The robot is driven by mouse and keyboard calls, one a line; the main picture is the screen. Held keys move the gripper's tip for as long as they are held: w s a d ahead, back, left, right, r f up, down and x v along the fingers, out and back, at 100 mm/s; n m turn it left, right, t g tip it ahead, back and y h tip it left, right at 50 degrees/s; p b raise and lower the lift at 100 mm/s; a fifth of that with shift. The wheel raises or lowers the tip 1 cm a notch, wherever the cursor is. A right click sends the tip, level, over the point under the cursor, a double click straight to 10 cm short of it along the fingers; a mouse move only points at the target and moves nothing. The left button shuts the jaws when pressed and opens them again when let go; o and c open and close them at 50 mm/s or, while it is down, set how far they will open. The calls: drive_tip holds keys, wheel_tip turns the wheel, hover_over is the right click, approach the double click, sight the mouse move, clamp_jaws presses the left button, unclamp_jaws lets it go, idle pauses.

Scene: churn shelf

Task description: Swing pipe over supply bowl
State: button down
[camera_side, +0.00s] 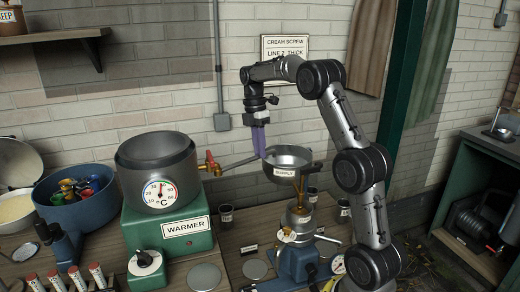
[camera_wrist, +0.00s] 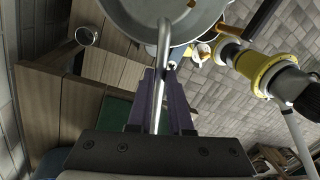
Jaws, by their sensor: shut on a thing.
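The grey metal pipe (camera_side: 238,161) runs from the brass valve (camera_side: 211,164) on the warmer pot to the supply bowl. The supply bowl (camera_side: 287,172) is a grey metal bowl labelled SUPPLY, right of the warmer (camera_side: 168,225). My gripper (camera_side: 260,143) has purple fingers pointing down at the pipe's free end, at the bowl's left rim. In the wrist view my gripper (camera_wrist: 162,82) is shut on the pipe (camera_wrist: 163,55), which passes between the fingers. The pipe's end overlaps the bowl (camera_wrist: 130,10) in that view; the exact height gap cannot be told.
A blue tub (camera_side: 75,207) with coloured items stands left of the warmer. Small dark jars (camera_side: 227,214) and metal discs (camera_side: 204,276) sit on the bench. A stand with blue parts (camera_side: 297,262) is below the bowl. The brick wall is behind.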

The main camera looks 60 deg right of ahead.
drive_tip(key=c, duration=0.8)
unclamp_jaws()
drive_tip(key=shift+w, duration=0.15)
drive_tip(key=shift+c, duration=0.2)
drive_tip(key=shift+r, duration=0.1)
wheel_tip(320, 180, up, 12)
drive_tip(key=w, duration=0.1)
drive_tip(key=shift+w+d, duration=0.3)
drive_tip(key=shift+d, duration=0.1)
